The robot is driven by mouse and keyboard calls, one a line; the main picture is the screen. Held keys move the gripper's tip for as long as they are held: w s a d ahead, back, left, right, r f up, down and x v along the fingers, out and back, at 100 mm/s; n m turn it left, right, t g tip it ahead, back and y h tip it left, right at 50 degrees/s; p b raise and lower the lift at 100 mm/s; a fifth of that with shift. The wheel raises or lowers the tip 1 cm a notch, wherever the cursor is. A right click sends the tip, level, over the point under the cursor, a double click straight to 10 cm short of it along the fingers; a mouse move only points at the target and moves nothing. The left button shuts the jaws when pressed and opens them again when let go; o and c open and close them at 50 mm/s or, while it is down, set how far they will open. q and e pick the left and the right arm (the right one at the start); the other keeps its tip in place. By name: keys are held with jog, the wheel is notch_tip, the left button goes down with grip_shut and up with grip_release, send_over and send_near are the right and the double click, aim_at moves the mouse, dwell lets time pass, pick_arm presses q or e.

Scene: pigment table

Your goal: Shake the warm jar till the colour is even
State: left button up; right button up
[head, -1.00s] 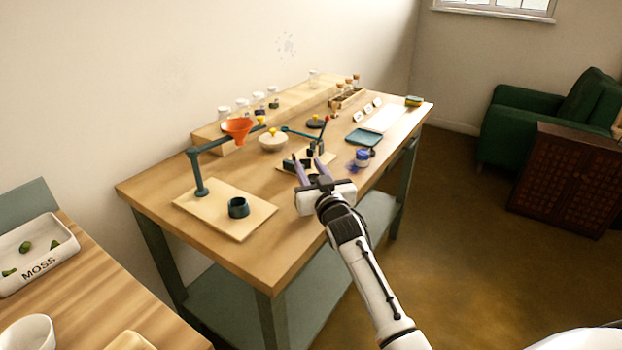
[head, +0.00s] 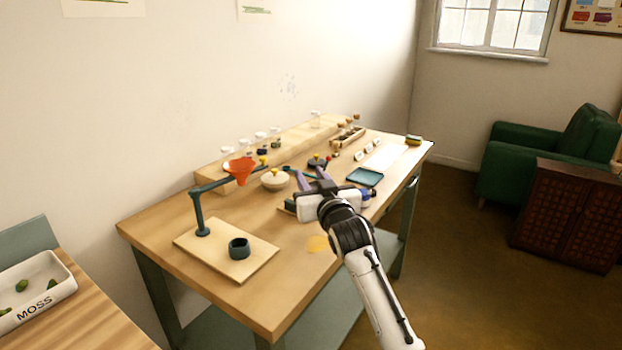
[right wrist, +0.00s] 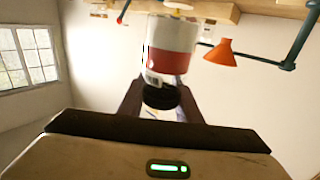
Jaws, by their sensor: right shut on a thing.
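The jar (right wrist: 173,45) shows in the right wrist view, with a pale white band and a red band that meet at a sharp line. A black lid-like part (right wrist: 160,97) sits between the fingers at its near end. My right gripper (head: 318,178) is over the front of the pigment table, shut on the jar; its fingers (right wrist: 157,98) also show in the wrist view. The wrist picture is upside down. In the head view the gripper mostly hides the jar. My left gripper is not in view.

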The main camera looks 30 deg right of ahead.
notch_tip(320, 180, up, 3)
jog(key=p, duration=0.3)
notch_tip(320, 180, up, 7)
jog(key=shift+r, duration=0.1)
grip_shut()
notch_tip(320, 180, up, 4)
notch_tip(320, 180, down, 4)
jog(key=shift+f, duration=0.1)
dwell(0.4)
